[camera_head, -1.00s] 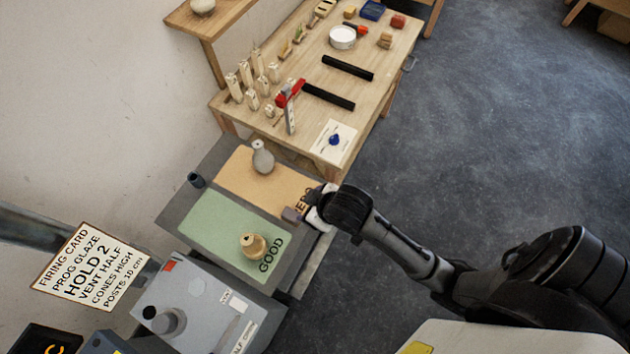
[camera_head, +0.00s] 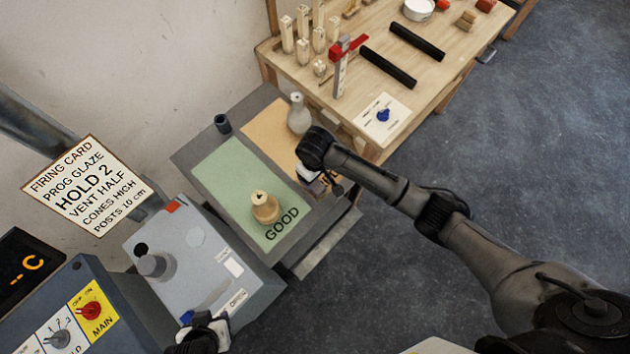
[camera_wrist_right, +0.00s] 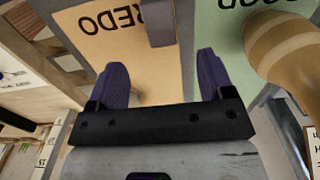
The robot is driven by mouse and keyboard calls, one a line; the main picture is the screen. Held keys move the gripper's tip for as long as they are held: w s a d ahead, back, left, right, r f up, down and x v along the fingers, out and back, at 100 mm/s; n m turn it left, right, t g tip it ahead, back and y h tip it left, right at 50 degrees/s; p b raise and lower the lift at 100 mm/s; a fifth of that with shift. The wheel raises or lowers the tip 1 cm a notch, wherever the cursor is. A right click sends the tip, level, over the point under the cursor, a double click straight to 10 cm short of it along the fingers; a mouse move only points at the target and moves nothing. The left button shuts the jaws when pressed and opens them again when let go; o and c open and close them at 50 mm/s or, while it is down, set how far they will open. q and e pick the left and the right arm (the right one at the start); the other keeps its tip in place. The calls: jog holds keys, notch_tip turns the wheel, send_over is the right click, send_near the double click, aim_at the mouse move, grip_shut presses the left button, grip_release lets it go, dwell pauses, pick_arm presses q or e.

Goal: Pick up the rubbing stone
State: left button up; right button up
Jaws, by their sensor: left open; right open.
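A grey block that looks like the rubbing stone (camera_wrist_right: 160,24) shows at the top of the right wrist view, over the tan REDO mat (camera_wrist_right: 110,45). My right gripper (camera_wrist_right: 163,72) is open, and the block lies just beyond the gap between its purple fingertips. I see no contact. In the head view my right arm covers the stone, and the right gripper (camera_head: 318,182) is over the near edge of the mat bench. My left gripper (camera_head: 203,322) is open at the bottom of the head view, by the grey box's front edge, partly cut off.
A tan vase (camera_head: 265,207) stands on the green GOOD mat (camera_head: 225,178), close to the right gripper in the wrist view. The wooden table (camera_head: 440,80) holds several tools.

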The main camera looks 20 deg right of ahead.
aim_at(315, 185)
jog(key=shift+f+b, duration=0.65)
jog(key=shift+f, duration=4.65)
jog(key=shift+c, duration=0.4)
jog(key=c, duration=1.1)
